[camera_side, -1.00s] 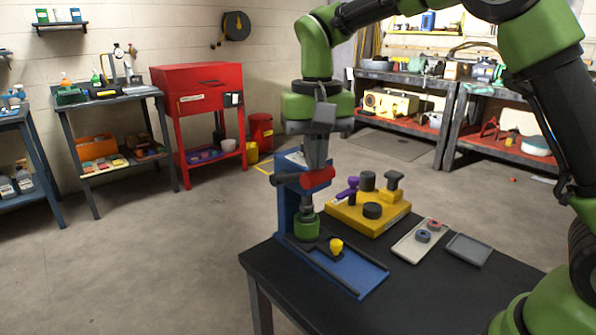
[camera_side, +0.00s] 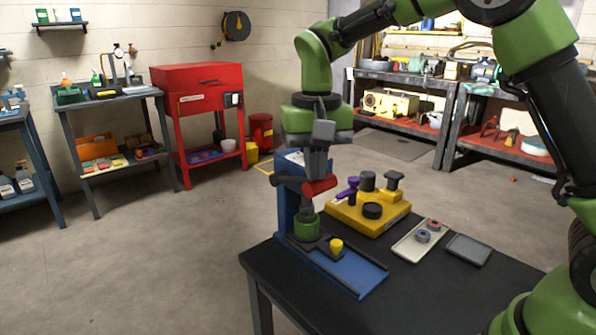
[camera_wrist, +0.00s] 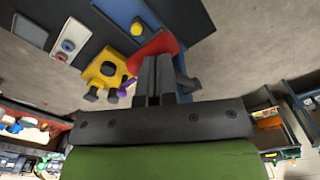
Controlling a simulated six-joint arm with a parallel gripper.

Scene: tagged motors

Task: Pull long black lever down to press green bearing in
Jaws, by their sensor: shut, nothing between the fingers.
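The blue press (camera_side: 285,208) stands at the table's left end. A dark lever (camera_side: 289,182) crosses its upper part and ends in a red grip (camera_side: 321,186), tilted slightly in the side view. The red grip also shows in the wrist view (camera_wrist: 150,50). A green round part (camera_side: 306,229) sits under the press ram; the bearing itself is too small to tell apart from it. My gripper (camera_side: 318,172) is shut and empty, its fingertips at the top of the red grip and seemingly touching it. The shut fingers show in the wrist view (camera_wrist: 158,62).
A yellow knob-like part (camera_side: 336,245) sits on the press base. A yellow fixture block (camera_side: 385,220) with dark posts and a purple handle stands behind right. A light tray (camera_side: 405,248) with small round parts and a grey tray (camera_side: 468,249) lie to the right.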

